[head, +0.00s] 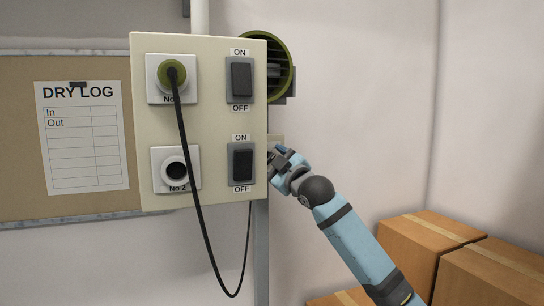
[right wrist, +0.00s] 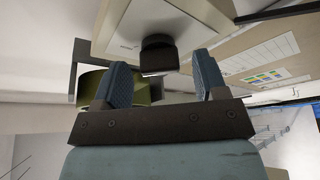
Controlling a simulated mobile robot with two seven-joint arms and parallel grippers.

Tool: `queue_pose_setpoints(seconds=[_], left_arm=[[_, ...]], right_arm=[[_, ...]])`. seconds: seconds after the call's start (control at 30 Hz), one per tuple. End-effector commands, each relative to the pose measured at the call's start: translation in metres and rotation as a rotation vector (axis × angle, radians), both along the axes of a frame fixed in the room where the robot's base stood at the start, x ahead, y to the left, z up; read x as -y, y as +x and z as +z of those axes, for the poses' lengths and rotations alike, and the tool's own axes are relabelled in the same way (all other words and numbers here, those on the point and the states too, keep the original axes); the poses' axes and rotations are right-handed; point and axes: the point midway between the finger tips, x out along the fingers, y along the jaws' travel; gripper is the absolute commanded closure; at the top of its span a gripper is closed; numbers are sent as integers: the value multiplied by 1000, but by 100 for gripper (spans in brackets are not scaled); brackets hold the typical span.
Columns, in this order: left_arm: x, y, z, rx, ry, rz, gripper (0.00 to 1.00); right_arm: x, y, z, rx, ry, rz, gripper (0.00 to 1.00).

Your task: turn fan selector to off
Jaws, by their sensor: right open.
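My right gripper (head: 277,158) is beside the lower right edge of the beige panel in the head view. In the right wrist view its two blue fingers (right wrist: 160,82) are apart with nothing held between them. A dark knob-like block (right wrist: 158,53) on a light plate (right wrist: 150,18) lies ahead, between the fingertips in that picture; it looks like the fan selector. I cannot tell its setting or whether the fingers touch it. In the head view the gripper covers that spot, and only a bit of plate shows. My left gripper is out of view.
The panel (head: 210,120) carries an upper switch (head: 241,80), a lower switch (head: 242,163), a plugged socket No 1 (head: 172,74) and an open socket No 2 (head: 175,170). A black cable (head: 190,160) hangs in front. A green fan (head: 285,65) sits behind; boxes (head: 420,240) stand lower right.

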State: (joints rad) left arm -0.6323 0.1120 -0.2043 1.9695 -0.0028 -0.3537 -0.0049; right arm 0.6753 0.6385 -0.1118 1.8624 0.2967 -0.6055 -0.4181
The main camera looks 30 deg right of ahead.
Motion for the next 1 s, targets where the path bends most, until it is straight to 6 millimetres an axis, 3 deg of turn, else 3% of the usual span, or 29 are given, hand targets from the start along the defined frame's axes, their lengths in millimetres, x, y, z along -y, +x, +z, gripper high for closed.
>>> queue_pose_setpoints(seconds=[0.33,0.5,0.57,1.0], left_arm=[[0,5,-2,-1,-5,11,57],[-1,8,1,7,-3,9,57],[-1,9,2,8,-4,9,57],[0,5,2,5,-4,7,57]], right_arm=[[0,4,1,0,0,0,34],[0,4,1,0,0,0,73],[0,4,1,0,0,0,83],[1,3,2,-20,-91,-3,83]])
